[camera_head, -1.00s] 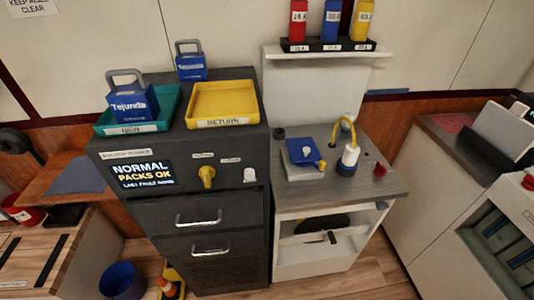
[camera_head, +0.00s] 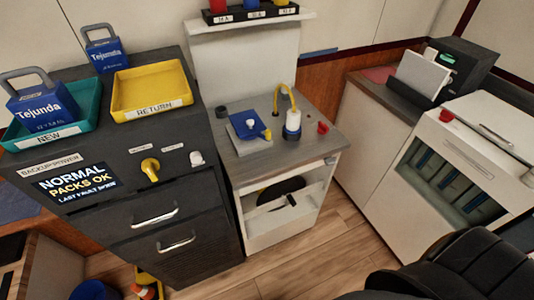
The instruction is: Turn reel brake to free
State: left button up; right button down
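No part is clearly marked as the reel brake. A white cabinet (camera_head: 262,237) with a grey top stands in the middle, and a dark round reel-like part (camera_head: 280,188) shows in its open front, partly hidden. On its top are a red knob (camera_head: 322,127), a small dark knob (camera_head: 222,111), a blue device with a yellow part (camera_head: 248,126) and a white and blue cylinder (camera_head: 293,123) with a yellow hose. A small white knob (camera_head: 331,160) is at the top's right front edge. Neither of my grippers is in view.
A dark cabinet (camera_head: 205,240) with drawers, a yellow knob (camera_head: 150,168), a teal tray (camera_head: 88,125) and a yellow return tray (camera_head: 153,113) stands left. A white machine (camera_head: 470,140) is at right. A black padded object (camera_head: 465,270) fills the lower right. Wood floor (camera_head: 325,245) lies open between.

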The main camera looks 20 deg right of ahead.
aim_at(329, 161)
jog(key=z, duration=1.4)
